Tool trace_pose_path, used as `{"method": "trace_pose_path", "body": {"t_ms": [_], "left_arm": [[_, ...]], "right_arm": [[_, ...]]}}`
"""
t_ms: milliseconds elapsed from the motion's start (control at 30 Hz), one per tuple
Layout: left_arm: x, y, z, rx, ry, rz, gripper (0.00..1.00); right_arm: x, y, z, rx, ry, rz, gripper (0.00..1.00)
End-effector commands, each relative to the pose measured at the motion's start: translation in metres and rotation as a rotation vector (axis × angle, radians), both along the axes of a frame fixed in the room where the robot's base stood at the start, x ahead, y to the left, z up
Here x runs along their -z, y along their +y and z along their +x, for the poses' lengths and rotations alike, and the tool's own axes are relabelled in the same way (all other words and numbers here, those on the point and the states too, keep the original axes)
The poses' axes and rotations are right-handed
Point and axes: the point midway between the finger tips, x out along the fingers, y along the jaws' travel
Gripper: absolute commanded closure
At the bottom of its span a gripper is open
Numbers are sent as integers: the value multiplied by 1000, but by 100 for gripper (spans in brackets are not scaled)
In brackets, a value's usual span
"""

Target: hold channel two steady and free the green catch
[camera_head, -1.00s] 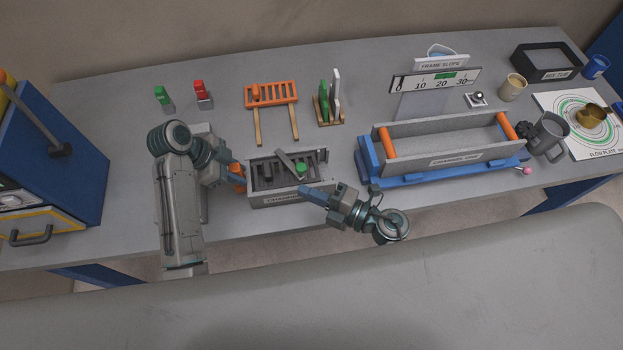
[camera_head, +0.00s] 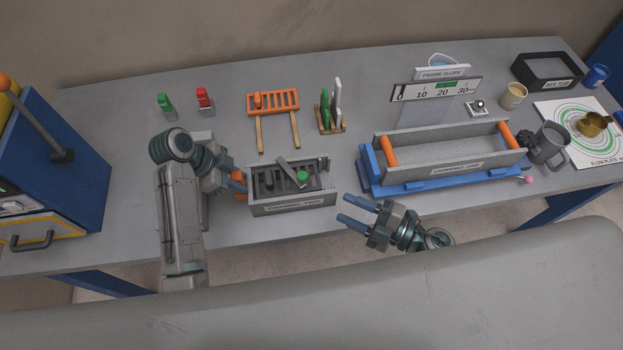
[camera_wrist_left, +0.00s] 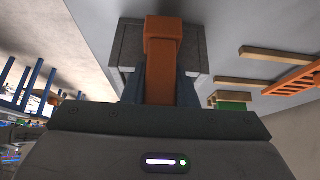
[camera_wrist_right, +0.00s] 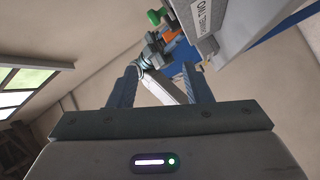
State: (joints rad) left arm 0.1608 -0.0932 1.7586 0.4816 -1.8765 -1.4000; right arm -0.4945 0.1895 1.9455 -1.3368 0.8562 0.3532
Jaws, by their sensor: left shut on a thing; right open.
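Channel two (camera_head: 293,208) is a grey box with dark bars inside, near the table's front edge. A green round knob (camera_head: 302,175), likely the green catch, sits at its top beside a slanted grey bar (camera_head: 289,170). My left gripper (camera_head: 239,183) is shut on the orange handle (camera_wrist_left: 162,52) at the channel's left end; the fingers flank it in the left wrist view. My right gripper (camera_head: 354,210) is open and empty, to the right of channel two and apart from it. The channel's label (camera_wrist_right: 206,24) and a green part (camera_wrist_right: 154,17) show in the right wrist view.
Channel one (camera_head: 455,168) lies on a blue base (camera_head: 405,187) to the right. An orange rack (camera_head: 273,103) and a wooden stand (camera_head: 331,127) with green and white pieces are behind. A blue cabinet (camera_head: 75,185) is at the left. The table between rack and stand is clear.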

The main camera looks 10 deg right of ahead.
Motion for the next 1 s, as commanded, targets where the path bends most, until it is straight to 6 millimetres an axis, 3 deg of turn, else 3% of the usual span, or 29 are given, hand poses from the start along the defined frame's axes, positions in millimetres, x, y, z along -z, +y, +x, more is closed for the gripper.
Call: {"method": "trace_pose_path", "body": {"t_ms": [500, 767, 1000], "left_arm": [[1, -1, -1, 1, 2, -2, 100], [1, -1, 0, 1, 1, -2, 100], [0, -1, 0, 1, 1, -2, 100]], "right_arm": [[8, 2, 33, 47, 695, 576, 55], [9, 3, 40, 50, 825, 686, 55], [8, 26, 59, 50, 830, 696, 55]]}}
